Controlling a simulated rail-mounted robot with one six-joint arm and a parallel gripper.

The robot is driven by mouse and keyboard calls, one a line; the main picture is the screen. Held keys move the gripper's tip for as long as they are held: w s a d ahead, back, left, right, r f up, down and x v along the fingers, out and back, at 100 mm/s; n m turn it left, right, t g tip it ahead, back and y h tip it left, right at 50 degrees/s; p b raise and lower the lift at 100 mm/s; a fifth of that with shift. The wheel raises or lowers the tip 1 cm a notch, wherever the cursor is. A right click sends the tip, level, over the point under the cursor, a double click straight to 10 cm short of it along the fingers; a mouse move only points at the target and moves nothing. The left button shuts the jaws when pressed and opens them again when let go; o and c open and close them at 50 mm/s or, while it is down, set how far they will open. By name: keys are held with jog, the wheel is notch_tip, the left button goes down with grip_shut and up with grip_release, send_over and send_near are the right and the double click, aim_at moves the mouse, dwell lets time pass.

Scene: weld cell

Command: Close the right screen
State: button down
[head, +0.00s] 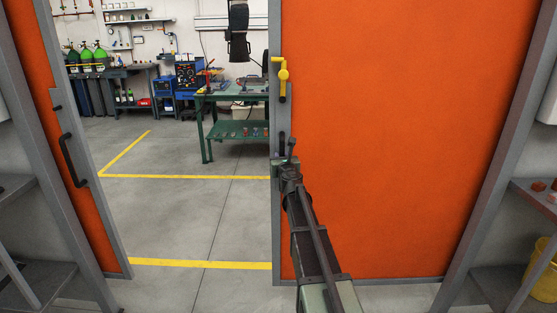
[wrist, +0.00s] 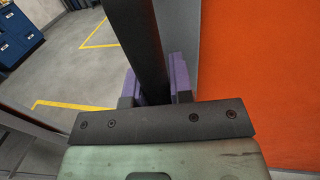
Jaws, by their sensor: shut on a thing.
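The right screen (head: 400,140) is a large orange panel in a grey frame. It stands to the right of a wide opening. A dark upright handle (head: 282,143) is on its left edge post. My gripper (head: 287,160) is at this handle, and my arm reaches up to it from below. In the wrist view, the purple fingers of my gripper (wrist: 158,82) lie on both sides of the dark handle bar (wrist: 137,35), shut on it. The orange panel (wrist: 260,80) fills the right of that view. A yellow latch lever (head: 282,78) sits above the handle.
The left screen (head: 78,190), also orange with a black handle, stands across the opening. Between them the floor is clear, with yellow lines (head: 200,264). A green welding table (head: 235,130) stands inside. Shelves (head: 535,195) and a yellow bucket (head: 545,270) are at right.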

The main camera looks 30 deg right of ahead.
jog(key=shift+w+a, duration=0.1)
jog(key=c, duration=1)
grip_release()
jog(key=shift+w+a, duration=0.1)
jog(key=shift+a, duration=0.05)
jog(key=v, duration=1.1)
